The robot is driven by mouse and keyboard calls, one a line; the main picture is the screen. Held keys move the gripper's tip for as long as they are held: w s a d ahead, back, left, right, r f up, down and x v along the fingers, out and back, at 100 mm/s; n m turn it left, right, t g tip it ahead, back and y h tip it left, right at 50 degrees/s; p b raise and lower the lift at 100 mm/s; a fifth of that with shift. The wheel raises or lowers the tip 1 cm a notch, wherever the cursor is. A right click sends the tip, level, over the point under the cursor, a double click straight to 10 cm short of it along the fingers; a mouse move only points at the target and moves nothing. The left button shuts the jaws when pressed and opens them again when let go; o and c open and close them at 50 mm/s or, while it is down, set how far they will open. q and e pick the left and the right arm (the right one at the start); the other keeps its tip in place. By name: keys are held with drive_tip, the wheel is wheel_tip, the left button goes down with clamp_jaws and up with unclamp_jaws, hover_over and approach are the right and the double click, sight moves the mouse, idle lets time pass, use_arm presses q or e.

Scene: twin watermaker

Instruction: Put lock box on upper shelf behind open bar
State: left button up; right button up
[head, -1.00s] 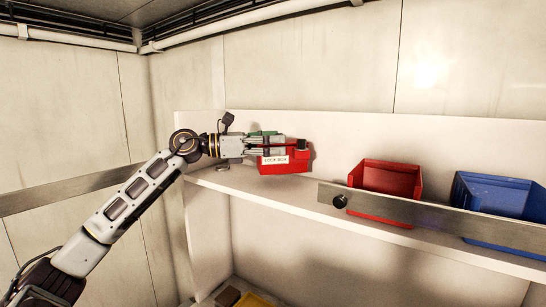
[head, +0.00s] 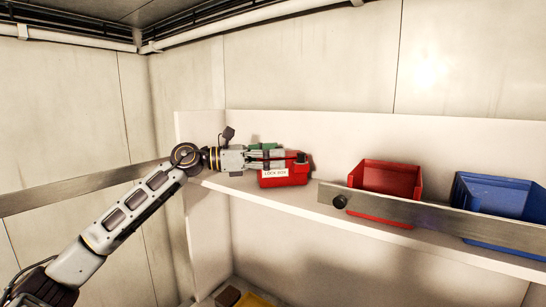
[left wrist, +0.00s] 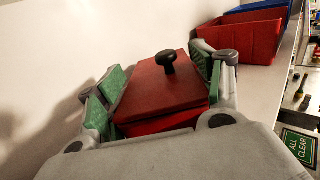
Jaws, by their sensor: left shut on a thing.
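The red lock box (head: 288,178) has a white label and a black knob on its lid. It is upright at the upper shelf (head: 300,203), left of the bar's end; I cannot tell whether its base touches the shelf. My left gripper (head: 280,160) is shut on the box, with its fingers across the upper part. In the left wrist view the box (left wrist: 160,92) sits between the green pads of both fingers. The metal bar (head: 440,217) with a black knob runs along the shelf front at the right. My right gripper is not in view.
A red bin (head: 388,178) and a blue bin (head: 497,195) stand on the shelf behind the bar, right of the lock box. A white back wall is behind. Below the shelf is an open space with a yellow item (head: 258,300) at the bottom.

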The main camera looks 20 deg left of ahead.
use_arm(q)
drive_tip(key=shift+f, duration=0.1)
idle(0.4)
drive_tip(key=o, duration=1.1)
drive_tip(key=shift+f, duration=0.15)
drive_tip(key=shift+c, duration=0.2)
drive_tip(key=o, duration=0.5)
drive_tip(key=shift+s, duration=0.1)
drive_tip(key=shift+c, duration=0.2)
drive_tip(key=shift+b+v, duration=0.65)
drive_tip(key=shift+v, duration=0.2)
drive_tip(key=shift+b+v, duration=1.4)
drive_tip(key=shift+v, duration=0.95)
drive_tip(key=shift+s+a, duration=0.3)
drive_tip(key=shift+a, duration=0.1)
